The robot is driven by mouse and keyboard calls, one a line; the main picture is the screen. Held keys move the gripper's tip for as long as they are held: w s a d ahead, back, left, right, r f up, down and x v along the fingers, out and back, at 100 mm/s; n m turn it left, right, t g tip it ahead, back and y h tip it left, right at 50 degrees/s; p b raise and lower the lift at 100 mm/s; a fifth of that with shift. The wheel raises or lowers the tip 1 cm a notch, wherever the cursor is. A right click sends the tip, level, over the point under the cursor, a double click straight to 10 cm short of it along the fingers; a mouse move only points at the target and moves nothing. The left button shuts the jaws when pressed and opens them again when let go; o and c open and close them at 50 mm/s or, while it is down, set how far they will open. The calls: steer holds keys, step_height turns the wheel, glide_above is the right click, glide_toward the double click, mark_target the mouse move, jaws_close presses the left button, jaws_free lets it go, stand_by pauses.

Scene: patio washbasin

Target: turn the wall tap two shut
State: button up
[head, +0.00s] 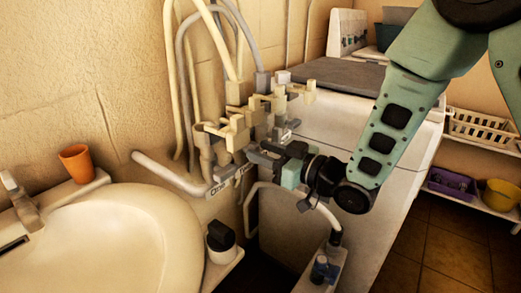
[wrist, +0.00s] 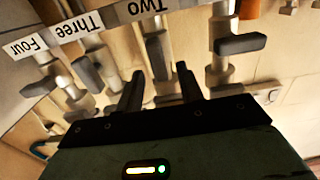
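Wall tap two, with its grey handle (wrist: 158,58), is below the label "Two" (wrist: 147,6) in the wrist view, which looks upside down. The handle points roughly along my fingers, toward the gap between them. My gripper (wrist: 159,85) is open and empty, one finger to each side of the line of this handle; I cannot tell whether either touches it. There the fingertips and tap two's handle are hard to separate.
In the wrist view, tap three's handle (wrist: 89,72) is left and another tap's crosswise handle (wrist: 240,44) right, both close to my fingers. A washbasin (head: 110,245) with an orange cup (head: 76,163) stands left. A white appliance (head: 330,120) is behind my arm. Hoses rise above the taps.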

steer(key=shift+w+a, duration=0.35)
steer(key=shift+a, duration=0.15)
jaws_close()
